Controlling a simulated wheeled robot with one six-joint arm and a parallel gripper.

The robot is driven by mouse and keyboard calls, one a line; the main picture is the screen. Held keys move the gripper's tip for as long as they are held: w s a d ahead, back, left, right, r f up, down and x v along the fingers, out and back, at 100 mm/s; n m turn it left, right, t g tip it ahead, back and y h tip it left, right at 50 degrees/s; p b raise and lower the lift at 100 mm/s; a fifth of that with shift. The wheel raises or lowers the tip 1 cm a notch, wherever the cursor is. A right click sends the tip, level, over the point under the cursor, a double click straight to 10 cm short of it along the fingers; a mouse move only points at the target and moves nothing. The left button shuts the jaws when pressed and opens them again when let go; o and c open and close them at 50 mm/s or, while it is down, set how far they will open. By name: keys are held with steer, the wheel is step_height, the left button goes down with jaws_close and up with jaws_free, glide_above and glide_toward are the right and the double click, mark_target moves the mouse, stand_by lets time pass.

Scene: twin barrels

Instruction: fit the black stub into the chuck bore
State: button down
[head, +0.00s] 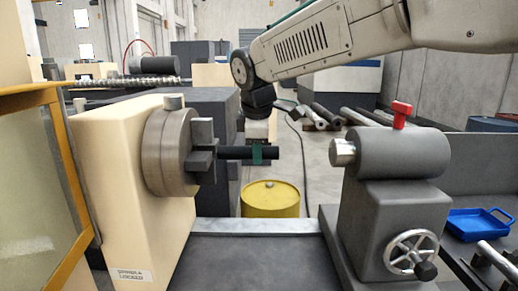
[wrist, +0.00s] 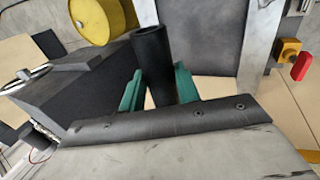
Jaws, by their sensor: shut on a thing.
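The black stub (head: 234,153) lies about level in the head view, its left end at the edge of the chuck jaws. I cannot tell whether that end touches the jaws or is apart in depth. My gripper (head: 258,154) hangs from above, its green pads shut on the stub right of its middle. The chuck (head: 168,152) is a round metal disc with dark jaws (head: 203,146) on the cream headstock (head: 130,200); its bore is hidden. In the wrist view the stub (wrist: 154,62) stands between the green pads of my gripper (wrist: 155,88), one end bare.
The grey tailstock (head: 395,210), with a metal quill (head: 343,153), red lever and handwheel, stands to the right, with a gap from the stub. A yellow barrel (head: 270,200) stands behind and below. A blue tray (head: 479,224) lies far right. A yellow-framed guard borders the left.

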mark_target(223, 147)
steer(key=shift+w+a+r, duration=0.1)
steer(key=shift+w+a, duration=0.05)
steer(key=shift+a, duration=4.05)
stand_by(3.8)
